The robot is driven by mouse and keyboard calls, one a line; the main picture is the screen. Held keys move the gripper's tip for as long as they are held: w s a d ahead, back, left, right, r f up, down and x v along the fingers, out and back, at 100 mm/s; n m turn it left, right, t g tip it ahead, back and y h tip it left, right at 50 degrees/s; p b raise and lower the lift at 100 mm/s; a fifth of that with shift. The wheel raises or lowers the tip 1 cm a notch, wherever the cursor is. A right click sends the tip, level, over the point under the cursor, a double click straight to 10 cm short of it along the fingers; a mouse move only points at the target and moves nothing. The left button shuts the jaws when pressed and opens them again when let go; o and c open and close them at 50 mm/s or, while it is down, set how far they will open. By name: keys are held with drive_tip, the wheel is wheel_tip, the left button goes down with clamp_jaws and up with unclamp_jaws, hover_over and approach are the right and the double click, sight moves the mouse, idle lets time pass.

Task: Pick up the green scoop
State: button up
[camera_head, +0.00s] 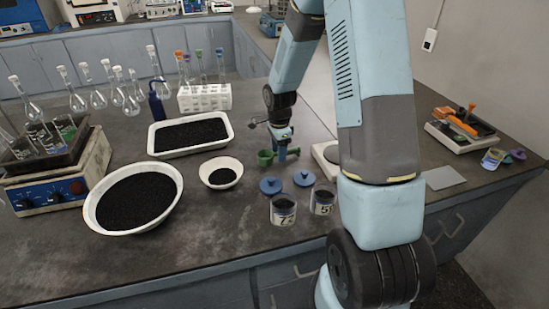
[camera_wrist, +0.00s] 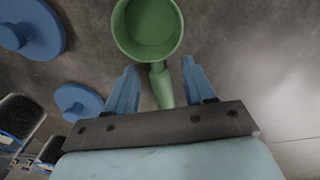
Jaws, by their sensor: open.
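The green scoop (camera_wrist: 148,32) lies on the dark bench top, its round cup at the top of the wrist view and its handle (camera_wrist: 161,86) pointing toward my gripper. My gripper (camera_wrist: 160,82) is open, with one blue finger on each side of the handle and a visible gap on both sides. In the head view the scoop (camera_head: 265,157) shows at the lower end of my arm, just left of my gripper (camera_head: 283,158). Part of the handle is hidden there by the fingers.
Two blue lids (camera_head: 271,186) and two labelled jars of dark grains (camera_head: 283,210) stand just in front of the scoop. A small white bowl (camera_head: 221,172), a white tray (camera_head: 191,134) and a large bowl (camera_head: 133,197) are to the left. A pale balance (camera_head: 326,157) is close on the right.

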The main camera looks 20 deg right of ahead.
drive_tip(key=shift+f, duration=0.35)
clamp_jaws()
idle(0.3)
